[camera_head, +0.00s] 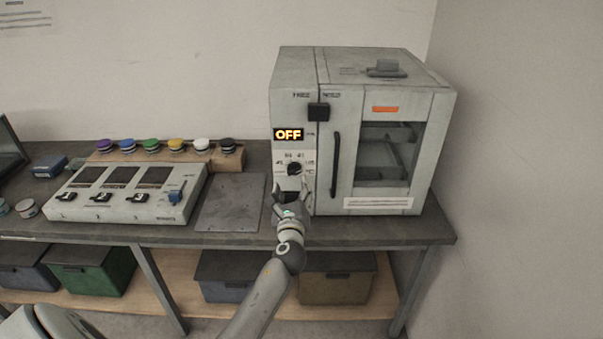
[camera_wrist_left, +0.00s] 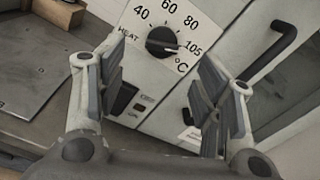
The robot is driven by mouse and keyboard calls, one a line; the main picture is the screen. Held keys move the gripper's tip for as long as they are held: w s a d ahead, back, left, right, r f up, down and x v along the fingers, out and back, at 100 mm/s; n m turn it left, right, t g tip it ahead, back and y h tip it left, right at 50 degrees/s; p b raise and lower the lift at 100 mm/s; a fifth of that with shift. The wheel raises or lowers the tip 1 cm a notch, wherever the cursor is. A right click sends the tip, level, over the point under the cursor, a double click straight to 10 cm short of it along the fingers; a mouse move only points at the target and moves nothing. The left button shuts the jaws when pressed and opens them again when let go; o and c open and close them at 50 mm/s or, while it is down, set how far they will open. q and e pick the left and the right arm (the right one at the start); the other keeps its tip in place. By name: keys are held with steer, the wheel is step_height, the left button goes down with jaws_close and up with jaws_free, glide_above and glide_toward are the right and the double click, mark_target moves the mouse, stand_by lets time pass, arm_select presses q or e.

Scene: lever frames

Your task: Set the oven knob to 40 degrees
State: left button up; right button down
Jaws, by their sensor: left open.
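The oven (camera_head: 386,202) is a pale grey box standing at the right end of the workbench, with its door closed. Its display (camera_head: 288,134) reads OFF in orange. Below the display is the black oven knob (camera_head: 294,169). In the left wrist view the knob (camera_wrist_left: 160,38) sits among the marks 40, 60, 80 and 105 °C. A light line on it points right, roughly toward 105, though its exact angle is hard to tell. My left gripper (camera_head: 291,188) is open and empty just below and in front of the knob, apart from it. My right gripper is not in view.
A black door handle (camera_head: 335,164) stands out right of the knob. A dark switch (camera_wrist_left: 124,98) lies below the knob. On the bench are a flat grey plate (camera_head: 231,203), a control panel (camera_head: 125,205) and a rack of several coloured buttons (camera_head: 230,160).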

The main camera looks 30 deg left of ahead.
mark_target(295, 173)
arm_select(q)
steer(key=x, duration=0.6)
steer(key=shift+w+d, duration=0.1)
steer(key=shift+d, duration=0.15)
steer(key=shift+x, duration=0.85)
steer(key=c, duration=1)
steer(key=shift+f, duration=0.1)
